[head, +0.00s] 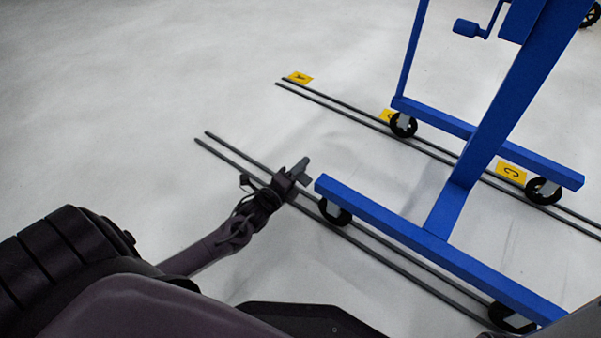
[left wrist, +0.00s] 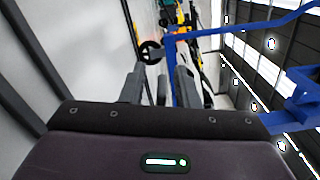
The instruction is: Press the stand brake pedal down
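The blue stand (head: 440,232) stands on dark casters at the right of the head view. Its near caster (head: 335,213) sits under the left end of the near beam, on the floor rails. I cannot make out the brake pedal as a separate part. My left gripper (head: 301,170) is just left of that beam end, low over the rails and apart from the stand. In the left wrist view its two fingers (left wrist: 159,88) are apart with nothing gripped between them. A caster (left wrist: 150,51) and the blue beam (left wrist: 235,31) show beyond the fingertips. My right gripper is out of view.
Two pairs of thin dark rails (head: 232,157) run diagonally across the pale floor. Yellow lettered markers (head: 511,172) lie along the far pair. A blue crank handle (head: 467,28) juts from the stand at the top. The floor at the upper left is clear.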

